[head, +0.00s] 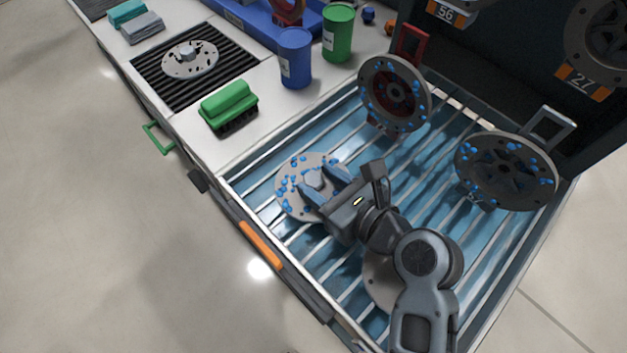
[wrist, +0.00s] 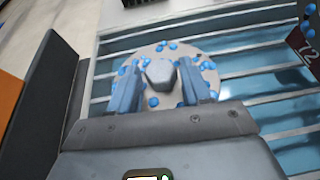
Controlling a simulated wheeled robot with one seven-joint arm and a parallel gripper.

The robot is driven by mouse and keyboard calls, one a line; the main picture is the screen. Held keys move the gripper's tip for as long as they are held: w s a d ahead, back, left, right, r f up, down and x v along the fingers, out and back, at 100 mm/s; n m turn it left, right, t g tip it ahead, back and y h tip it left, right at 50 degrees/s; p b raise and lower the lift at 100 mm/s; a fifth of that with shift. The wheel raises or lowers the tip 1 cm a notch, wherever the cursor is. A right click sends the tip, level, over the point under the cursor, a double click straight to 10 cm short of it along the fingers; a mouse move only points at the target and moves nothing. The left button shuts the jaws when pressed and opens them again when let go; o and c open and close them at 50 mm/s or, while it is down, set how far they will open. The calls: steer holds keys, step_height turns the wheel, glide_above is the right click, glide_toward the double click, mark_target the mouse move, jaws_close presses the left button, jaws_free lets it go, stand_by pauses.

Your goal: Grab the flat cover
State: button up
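A flat round grey cover (head: 290,207) with a raised central knob and scattered blue droplets lies on the slatted rack, at the left of the wet blue tray. In the wrist view the cover (wrist: 140,57) lies straight ahead, with its knob (wrist: 160,73) between my fingers. My gripper (head: 324,184) is open above the cover, its blue-grey fingers to either side of the knob. The wrist view shows a gap between the knob and each finger of my gripper (wrist: 161,88). My gripper hides part of the cover's right side.
Another grey disc (head: 378,283) lies partly under my arm. A green brush (head: 228,105) and blue cup (head: 295,57) stand on the counter behind.

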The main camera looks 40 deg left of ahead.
jaws_close()
stand_by(0.4)
